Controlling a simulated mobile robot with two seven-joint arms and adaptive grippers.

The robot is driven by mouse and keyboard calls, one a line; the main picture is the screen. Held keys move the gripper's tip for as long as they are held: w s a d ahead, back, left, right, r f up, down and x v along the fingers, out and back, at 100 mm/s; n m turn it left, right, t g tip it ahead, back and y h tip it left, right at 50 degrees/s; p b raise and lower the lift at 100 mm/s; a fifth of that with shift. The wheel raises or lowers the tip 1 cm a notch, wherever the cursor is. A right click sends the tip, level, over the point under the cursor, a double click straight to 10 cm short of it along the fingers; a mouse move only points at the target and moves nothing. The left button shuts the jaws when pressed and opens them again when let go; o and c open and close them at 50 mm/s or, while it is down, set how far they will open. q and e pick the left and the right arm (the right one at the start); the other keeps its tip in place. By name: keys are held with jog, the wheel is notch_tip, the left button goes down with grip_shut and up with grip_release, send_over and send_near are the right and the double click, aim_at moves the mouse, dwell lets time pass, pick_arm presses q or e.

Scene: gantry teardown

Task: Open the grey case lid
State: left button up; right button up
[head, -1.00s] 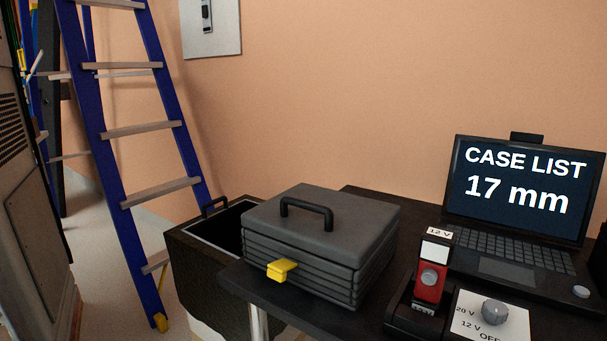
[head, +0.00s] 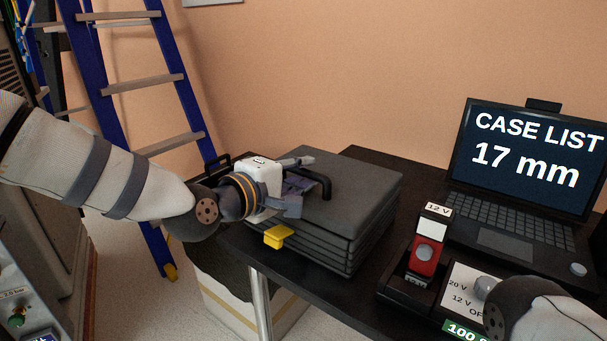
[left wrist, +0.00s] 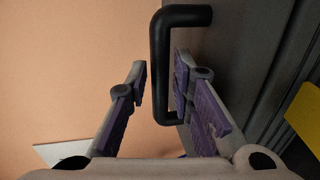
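The grey case (head: 345,220) sits shut on the dark table, with its lid (head: 355,190) down. A black handle (head: 325,187) stands on the lid, and a yellow latch (head: 278,236) sticks out at the front. My left gripper (head: 300,186) is over the lid at the handle, with its fingers spread. In the left wrist view the handle's bar (left wrist: 160,70) lies between the open fingers (left wrist: 160,95), closer to the right one; I cannot tell whether it touches. Part of the handle is hidden behind the fingers in the head view. My right gripper is out of view.
A laptop (head: 525,160) reading "CASE LIST 17 mm" stands right of the case. A red device in a dark holder (head: 424,255) and a dial panel (head: 465,290) lie before it. A blue ladder (head: 120,110) stands behind my left arm. My right forearm shows at lower right.

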pick_arm(q)
jog(key=shift+w+d, duration=0.2)
jog(key=shift+w, duration=0.05)
jog(key=shift+c, duration=0.5)
grip_shut()
jog(key=shift+r, duration=0.1)
